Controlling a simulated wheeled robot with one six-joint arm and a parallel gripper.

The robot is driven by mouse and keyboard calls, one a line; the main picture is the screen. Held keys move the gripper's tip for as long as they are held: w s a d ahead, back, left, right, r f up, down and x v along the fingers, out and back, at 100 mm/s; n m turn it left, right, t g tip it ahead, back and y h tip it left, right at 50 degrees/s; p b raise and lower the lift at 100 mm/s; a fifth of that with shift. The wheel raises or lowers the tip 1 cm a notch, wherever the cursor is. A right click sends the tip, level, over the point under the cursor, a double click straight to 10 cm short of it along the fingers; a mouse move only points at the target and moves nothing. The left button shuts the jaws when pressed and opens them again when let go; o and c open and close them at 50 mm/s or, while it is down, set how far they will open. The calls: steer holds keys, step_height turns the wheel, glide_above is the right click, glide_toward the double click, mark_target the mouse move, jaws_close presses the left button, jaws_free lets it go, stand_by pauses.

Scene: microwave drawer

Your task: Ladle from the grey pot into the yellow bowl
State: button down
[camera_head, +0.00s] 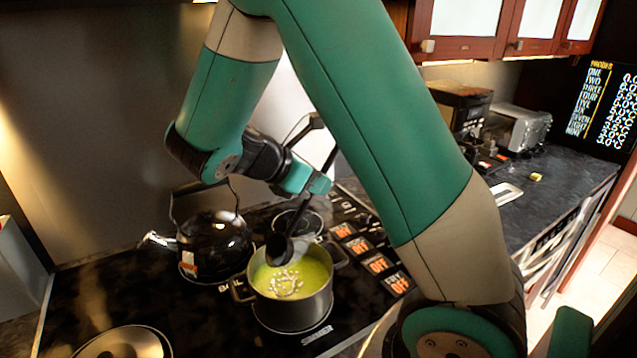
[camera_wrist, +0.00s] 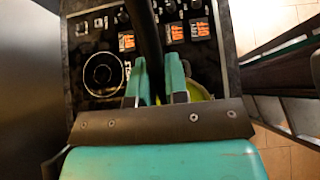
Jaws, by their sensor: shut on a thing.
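The grey pot (camera_head: 313,307) stands on the black cooktop and holds yellow-green soup with pale bits on top. My gripper (camera_head: 318,184) is above and slightly right of the pot, shut on the ladle's dark handle. The ladle's dark bowl (camera_head: 280,249) hangs over the far-left part of the pot, tilted; I cannot tell whether it touches the soup or holds any. In the wrist view the gripper's teal fingers (camera_wrist: 161,82) clamp the black handle (camera_wrist: 146,32). A yellow patch shows partly behind the right finger, mostly hidden. I cannot identify the yellow bowl in either view.
A black kettle (camera_head: 213,240) stands just left of the pot. A round metal pan or lid (camera_head: 125,344) is at the lower left. Control panels marked OFF (camera_head: 377,264) lie right of the pot. A toaster (camera_head: 520,127) stands on the dark counter (camera_head: 540,195) at right.

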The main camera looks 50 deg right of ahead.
step_height(320, 180, down, 13)
steer(key=b, duration=0.6)
steer(key=shift+s+d+r, duration=0.15)
steer(key=shift+d+r, duration=0.05)
steer(key=shift+d, duration=0.1)
stand_by(1.2)
